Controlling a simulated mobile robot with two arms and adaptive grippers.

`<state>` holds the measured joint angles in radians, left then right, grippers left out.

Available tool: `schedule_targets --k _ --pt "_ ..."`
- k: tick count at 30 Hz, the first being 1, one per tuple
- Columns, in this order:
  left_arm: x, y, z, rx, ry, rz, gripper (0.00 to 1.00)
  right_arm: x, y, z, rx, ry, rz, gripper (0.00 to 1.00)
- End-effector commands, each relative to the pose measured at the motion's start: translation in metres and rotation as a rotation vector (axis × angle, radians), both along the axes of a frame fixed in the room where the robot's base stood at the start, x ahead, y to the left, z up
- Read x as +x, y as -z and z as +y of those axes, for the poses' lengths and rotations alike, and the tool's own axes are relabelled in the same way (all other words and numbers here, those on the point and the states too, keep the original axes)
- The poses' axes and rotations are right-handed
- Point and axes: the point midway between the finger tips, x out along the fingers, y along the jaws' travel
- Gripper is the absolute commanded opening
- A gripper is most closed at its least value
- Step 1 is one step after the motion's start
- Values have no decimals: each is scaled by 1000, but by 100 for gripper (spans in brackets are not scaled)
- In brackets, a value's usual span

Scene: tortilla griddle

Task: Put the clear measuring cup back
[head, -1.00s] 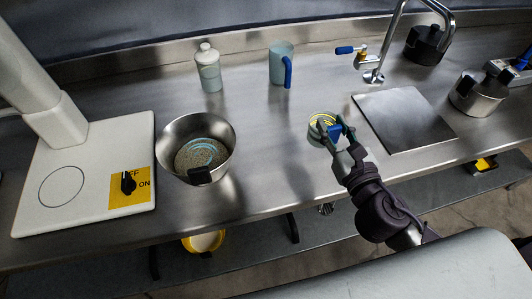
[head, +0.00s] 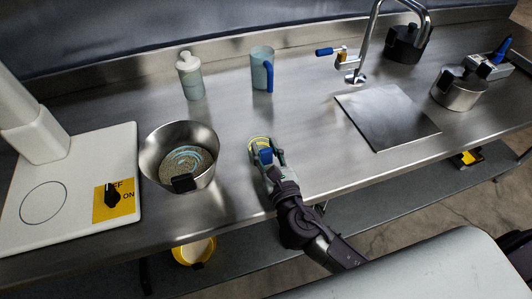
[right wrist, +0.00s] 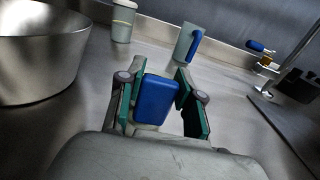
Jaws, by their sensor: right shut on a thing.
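A small cup (head: 257,146) with a yellow ring at its top and a blue handle is at my right gripper (head: 267,158), over the middle of the counter. I take it to be the clear measuring cup. In the right wrist view its blue handle (right wrist: 156,100) sits between the green-lined fingers of my right gripper (right wrist: 160,104), which is shut on it. The handle and fingers hide most of the cup body. I cannot tell whether the cup touches the counter. My left gripper is not in view.
A metal bowl (head: 150,150) with grainy contents stands left of the cup. Behind are a pale bottle (head: 190,78) and a blue-handled pitcher (head: 260,70). A white griddle unit (head: 75,200) is at the left. A square metal plate (head: 385,115) and faucet (head: 357,77) are right.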

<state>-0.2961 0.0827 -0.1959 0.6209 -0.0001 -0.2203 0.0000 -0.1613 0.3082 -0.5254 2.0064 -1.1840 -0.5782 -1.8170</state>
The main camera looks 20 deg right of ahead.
Motion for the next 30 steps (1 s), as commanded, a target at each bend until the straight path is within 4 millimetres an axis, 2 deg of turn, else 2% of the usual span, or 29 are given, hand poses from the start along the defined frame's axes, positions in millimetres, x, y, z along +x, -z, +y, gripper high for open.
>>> schedule_targets --k 1,5,13,14,17,18,28,30 --pt "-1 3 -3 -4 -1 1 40 0 6 0 0 1 0 0" --pt "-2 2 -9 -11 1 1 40 0 7 0 1 0 -1 0" --pt "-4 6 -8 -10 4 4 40 0 11 -1 1 1 0 0" --pt "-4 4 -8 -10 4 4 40 0 9 -1 1 1 0 40" --pt "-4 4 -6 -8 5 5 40 0 9 -1 1 1 0 57" --pt "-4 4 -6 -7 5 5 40 0 9 -1 1 1 0 60" --pt "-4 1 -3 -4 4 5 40 0 4 -1 0 0 -1 60" --pt "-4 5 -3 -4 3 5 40 -7 8 -1 0 0 1 60"
